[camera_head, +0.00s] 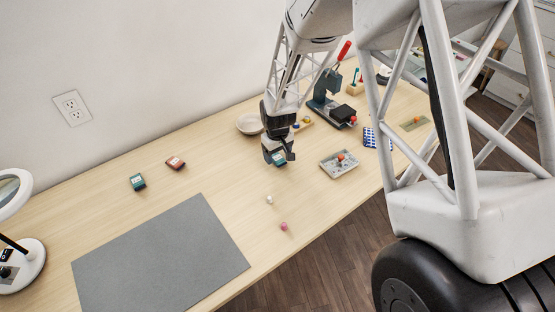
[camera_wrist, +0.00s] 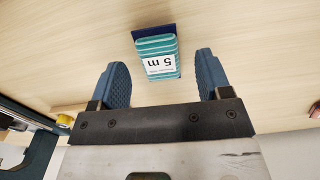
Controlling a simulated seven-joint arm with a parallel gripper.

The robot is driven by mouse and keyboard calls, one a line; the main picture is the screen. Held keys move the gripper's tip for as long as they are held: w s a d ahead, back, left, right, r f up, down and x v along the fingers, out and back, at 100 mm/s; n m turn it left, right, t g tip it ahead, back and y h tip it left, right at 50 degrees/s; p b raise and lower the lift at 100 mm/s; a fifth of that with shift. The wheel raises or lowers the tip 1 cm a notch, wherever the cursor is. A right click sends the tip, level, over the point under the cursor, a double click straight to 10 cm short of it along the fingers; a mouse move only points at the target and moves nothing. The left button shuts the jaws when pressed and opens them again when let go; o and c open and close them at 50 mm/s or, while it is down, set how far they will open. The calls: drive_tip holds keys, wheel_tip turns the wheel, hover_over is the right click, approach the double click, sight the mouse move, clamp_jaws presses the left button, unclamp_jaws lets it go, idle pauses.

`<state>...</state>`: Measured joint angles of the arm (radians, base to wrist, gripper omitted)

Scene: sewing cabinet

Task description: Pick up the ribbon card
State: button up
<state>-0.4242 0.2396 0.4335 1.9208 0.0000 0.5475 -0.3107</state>
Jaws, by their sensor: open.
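The ribbon card (camera_wrist: 157,57) is a dark blue card wound with teal striped ribbon, with a white "5 m" label. In the wrist view it lies on the wooden table ahead of my gripper (camera_wrist: 162,72), centred between the two blue fingers and apart from both. The fingers are open with nothing between them but the view of the card. In the head view my gripper (camera_head: 279,158) is low over the table's middle, and a teal part of the ribbon card (camera_head: 278,157) shows at its fingers; the rest is hidden.
A teal spool-like block (camera_head: 137,182) and a red one (camera_head: 175,163) lie left, behind the grey mat (camera_head: 160,255). A grey tray (camera_head: 338,168) is right. Small white (camera_head: 269,199) and pink (camera_head: 284,226) items lie in front.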

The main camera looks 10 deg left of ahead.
drive_tip(key=shift+f, duration=0.7)
drive_tip(key=c, duration=1)
drive_tip(key=shift+r, duration=0.15)
drive_tip(key=shift+r, duration=0.45)
wheel_tip(320, 180, up, 3)
drive_tip(key=shift+s+f, duration=0.1)
drive_tip(key=shift+f, duration=0.1)
drive_tip(key=s+d, duration=0.2)
drive_tip(key=s, duration=0.2)
drive_tip(key=s+d+r, duration=0.1)
drive_tip(key=s+d, duration=0.1)
drive_tip(key=s, duration=0.3)
drive_tip(key=s+d, duration=0.2)
drive_tip(key=s, duration=0.3)
drive_tip(key=shift+s+d+r, duration=0.15)
drive_tip(key=shift+s+d, duration=0.05)
drive_tip(key=shift+s, duration=0.05)
